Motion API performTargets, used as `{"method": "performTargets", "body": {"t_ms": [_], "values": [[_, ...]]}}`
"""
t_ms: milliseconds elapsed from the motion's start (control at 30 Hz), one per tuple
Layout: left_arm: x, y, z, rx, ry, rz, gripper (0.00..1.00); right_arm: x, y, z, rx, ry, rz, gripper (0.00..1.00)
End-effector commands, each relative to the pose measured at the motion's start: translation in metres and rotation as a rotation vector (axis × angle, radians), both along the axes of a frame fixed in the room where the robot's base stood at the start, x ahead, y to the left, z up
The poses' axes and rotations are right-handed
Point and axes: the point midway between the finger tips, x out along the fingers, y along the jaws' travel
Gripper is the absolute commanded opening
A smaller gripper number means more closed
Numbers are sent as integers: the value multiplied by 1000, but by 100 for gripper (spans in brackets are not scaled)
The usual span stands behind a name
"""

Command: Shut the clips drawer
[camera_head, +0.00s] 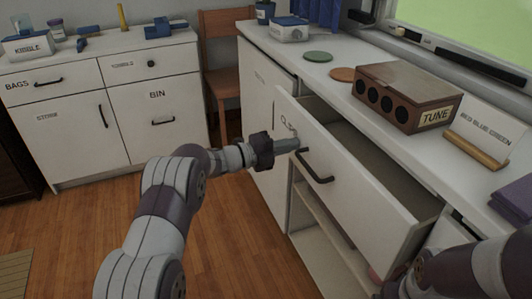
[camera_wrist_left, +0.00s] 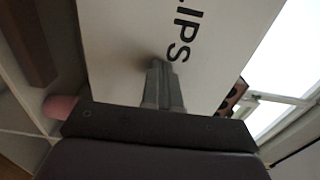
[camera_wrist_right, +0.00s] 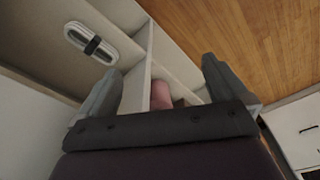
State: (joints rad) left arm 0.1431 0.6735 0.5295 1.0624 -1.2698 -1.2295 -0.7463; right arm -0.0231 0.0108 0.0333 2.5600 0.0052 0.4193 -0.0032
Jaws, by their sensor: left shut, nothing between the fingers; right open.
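The clips drawer (camera_head: 355,205) is pulled out from the white counter at the right in the head view. Its front carries a dark bar handle (camera_head: 315,168) and a label partly hidden by my left gripper (camera_head: 294,145). That gripper is shut and empty, its fingertips at the drawer front near the label, left of the handle. In the left wrist view the shut fingers (camera_wrist_left: 163,82) meet the white front (camera_wrist_left: 205,55) beside the letters "LIPS"; they look in contact. My right gripper (camera_wrist_right: 160,85) is open and empty, low near the counter's open shelves.
A brown TUNE box (camera_head: 405,95), a card on a wooden stand (camera_head: 478,150) and two round coasters sit on the countertop. Open shelves lie below the drawer, with a pink object (camera_wrist_right: 162,95) there. A wooden chair (camera_head: 225,65) stands behind.

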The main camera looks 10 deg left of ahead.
Motion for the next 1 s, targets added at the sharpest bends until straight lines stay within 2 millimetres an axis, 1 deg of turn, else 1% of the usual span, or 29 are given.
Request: {"method": "performTargets", "body": {"t_ms": [33,200,400,600,1000], "values": [[5,-9,-1,0,-2,-3,0,0,0,-2,0,0,0,100],[22,-34,0,0,-2,-2,0,0,0,-4,0,0,0,100],[34,-51,0,1,-1,0,0,0,0,-5,0,0,0,100],[39,-58,0,-1,-1,-1,0,0,0,-6,0,0,0,100],[40,-59,3,-2,-5,0,0,0,0,-6,0,0,0,100]]}}
